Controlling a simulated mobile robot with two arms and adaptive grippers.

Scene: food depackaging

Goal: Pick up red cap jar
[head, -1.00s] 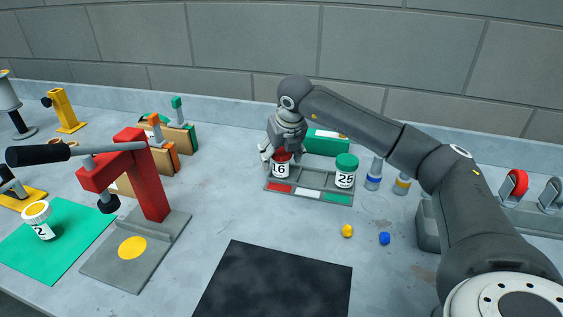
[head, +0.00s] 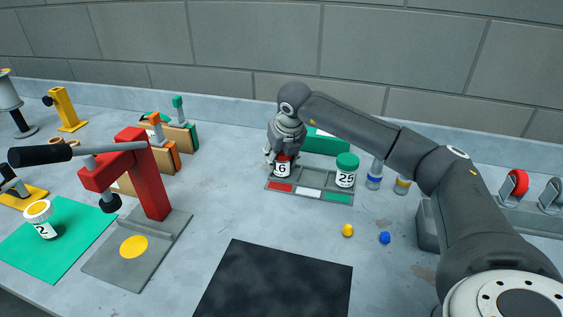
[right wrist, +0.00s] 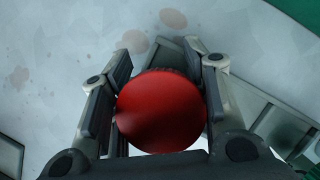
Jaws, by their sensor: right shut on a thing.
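The red cap jar (head: 282,170) stands upright at the left end of the grey tray (head: 311,199), over the red-marked slot, in the head view. Its white label shows a 6. My right gripper (head: 284,152) is above it, with its fingers around the cap. In the right wrist view the round red cap (right wrist: 160,110) sits between the two finger pads of my right gripper (right wrist: 162,100), which is shut on it. The jar's body is hidden below the cap there. My left gripper is not in view.
A green cap jar (head: 346,172) stands at the tray's right end. A green box (head: 326,143) lies behind. Small bottles (head: 374,175) stand to the right. A red press (head: 148,175), a green mat (head: 60,250) with a yellow-capped jar, and a black mat (head: 275,285) lie nearer.

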